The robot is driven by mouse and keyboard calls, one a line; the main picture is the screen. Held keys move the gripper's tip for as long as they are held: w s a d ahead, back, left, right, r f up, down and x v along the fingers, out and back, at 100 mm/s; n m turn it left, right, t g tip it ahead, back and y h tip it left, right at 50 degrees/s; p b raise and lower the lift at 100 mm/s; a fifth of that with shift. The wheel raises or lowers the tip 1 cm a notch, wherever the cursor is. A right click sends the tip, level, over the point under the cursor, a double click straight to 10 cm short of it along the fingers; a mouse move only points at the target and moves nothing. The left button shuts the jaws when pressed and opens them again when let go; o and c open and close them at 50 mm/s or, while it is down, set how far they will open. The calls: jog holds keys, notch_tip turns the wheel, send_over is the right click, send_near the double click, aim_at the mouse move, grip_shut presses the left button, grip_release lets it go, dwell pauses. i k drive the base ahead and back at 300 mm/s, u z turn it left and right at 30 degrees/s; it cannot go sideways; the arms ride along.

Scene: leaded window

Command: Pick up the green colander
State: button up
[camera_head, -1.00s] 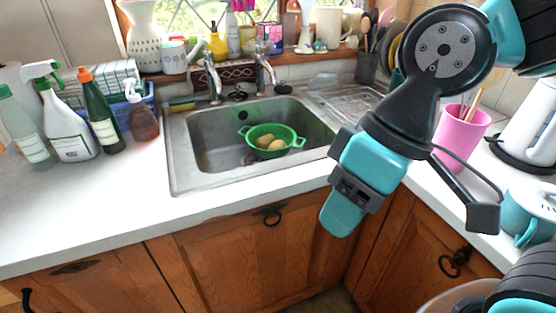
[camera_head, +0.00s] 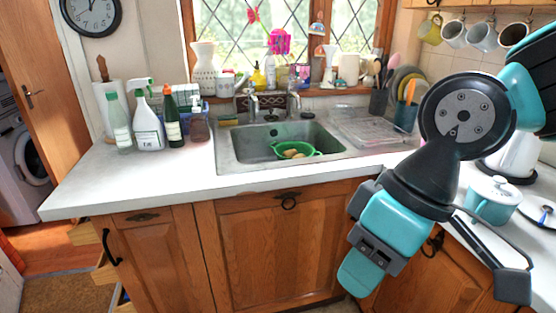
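The green colander (camera_head: 296,148) sits in the metal sink basin. It is a small bowl with side handles and holds yellowish, potato-like items (camera_head: 291,154). The front rim of the sink hides its lower part. My gripper (camera_head: 360,274) hangs in the right half of the view, pointing down, in front of the cabinets. It appears below and to the right of the colander, well apart from it. I see it from behind its body, so the gap between its fingers is hidden. Nothing shows in it.
The steel sink (camera_head: 237,160) has taps at its back edge. Several bottles (camera_head: 148,128) stand on the counter left of it. A teal pot (camera_head: 492,200) and a white kettle (camera_head: 514,158) stand at right. The counter's front left (camera_head: 120,185) is clear. Cabinets fill the space below.

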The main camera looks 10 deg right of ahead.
aim_at(301, 147)
jog(key=u, duration=0.5)
jog(key=i, duration=1.65)
jog(key=z, duration=0.45)
